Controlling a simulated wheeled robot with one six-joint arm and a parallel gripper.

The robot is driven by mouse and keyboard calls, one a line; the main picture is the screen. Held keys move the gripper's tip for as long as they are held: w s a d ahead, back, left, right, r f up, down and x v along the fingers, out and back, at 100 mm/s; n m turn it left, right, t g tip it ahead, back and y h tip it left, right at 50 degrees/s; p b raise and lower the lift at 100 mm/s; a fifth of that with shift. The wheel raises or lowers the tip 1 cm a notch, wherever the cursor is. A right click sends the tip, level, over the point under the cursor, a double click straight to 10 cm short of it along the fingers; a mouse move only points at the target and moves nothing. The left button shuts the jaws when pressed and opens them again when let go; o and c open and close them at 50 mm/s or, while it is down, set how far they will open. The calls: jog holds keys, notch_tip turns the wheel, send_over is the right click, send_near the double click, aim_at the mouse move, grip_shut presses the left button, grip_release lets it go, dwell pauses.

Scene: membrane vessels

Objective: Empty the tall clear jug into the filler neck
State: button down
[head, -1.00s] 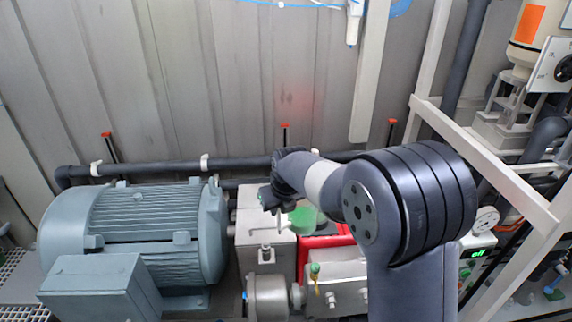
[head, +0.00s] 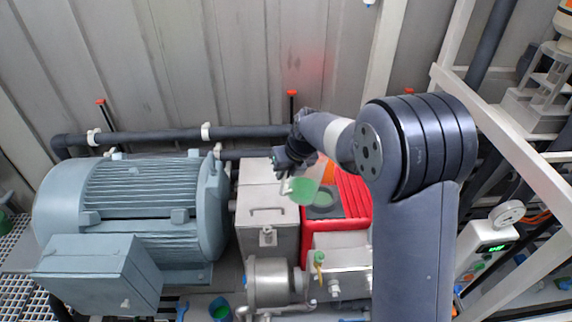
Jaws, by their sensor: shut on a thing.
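The clear jug (head: 304,190) shows in the head view as a see-through shape with green liquid in it, above the red machine. My gripper (head: 284,184) is at the jug's left side and shut on it. The jug seems tilted to the right, but its clear walls are hard to make out. A dark grey patch (head: 335,212) on top of the red machine lies behind and beside the jug. I cannot make out the filler neck clearly; the jug and my arm may hide it.
A big grey-blue motor (head: 140,205) stands at left. A grey metal box (head: 262,212) with a handle is beside the red machine (head: 352,195). A dark pipe (head: 160,136) runs along the back wall.

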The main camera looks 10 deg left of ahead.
aim_at(294, 182)
jog(key=shift+f+g+y, duration=0.5)
jog(key=shift+f, duration=0.4)
jog(key=f+g+y, duration=0.1)
jog(key=y, duration=0.1)
jog(key=w+d+f+m+g+y, duration=0.1)
jog(key=f+y, duration=0.1)
jog(key=w+d+f+g+y, duration=0.1)
jog(key=g, duration=0.1)
jog(key=shift+f+m+y, duration=0.15)
jog(key=shift+m+y, duration=0.25)
jog(key=shift+w+d+g+y, duration=0.3)
jog(key=shift+d+g+y, duration=0.05)
jog(key=shift+g+y, duration=0.15)
jog(key=shift+s, duration=0.1)
jog(key=shift+w+d+m, duration=0.2)
jog(key=shift+w+m, duration=0.05)
jog(key=shift+m, duration=0.05)
